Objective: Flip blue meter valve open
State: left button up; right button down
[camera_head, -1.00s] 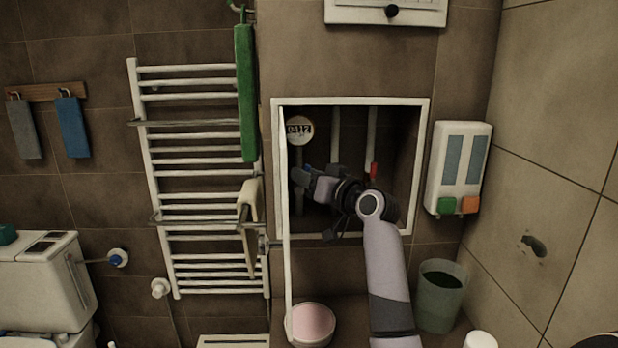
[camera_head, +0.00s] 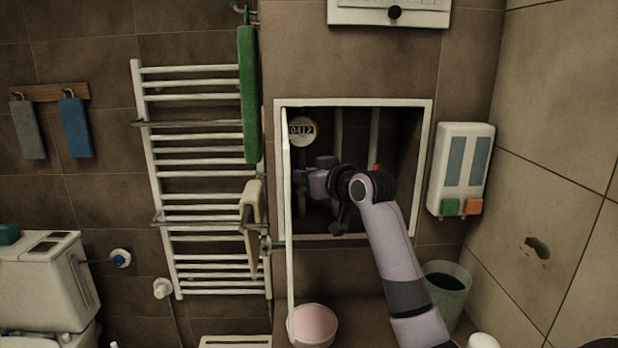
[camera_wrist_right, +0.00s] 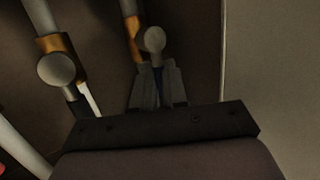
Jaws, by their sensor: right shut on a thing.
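The round water meter (camera_head: 302,131) with a dark number dial sits at the upper left inside the open wall niche. The blue valve handle (camera_wrist_right: 157,82) stands between the fingers of my right gripper (camera_wrist_right: 159,84) in the right wrist view. The fingers are shut on it, just below a round metal valve knob (camera_wrist_right: 154,39) on a brass and grey pipe. In the head view, my right gripper (camera_head: 303,179) is inside the niche below the meter, and the handle is mostly hidden by my wrist. My left gripper is not in view.
The niche has a white frame (camera_head: 424,165) and an open white door (camera_head: 289,240) at its left edge. A red handle (camera_head: 376,167) is on a pipe to the right. A second pipe valve (camera_wrist_right: 56,70) stands beside the gripper. A towel radiator (camera_head: 200,185) is left.

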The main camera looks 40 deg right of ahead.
dwell(0.3)
jog(key=c, duration=1.2)
grip_release()
jog(key=shift+o, duration=0.2)
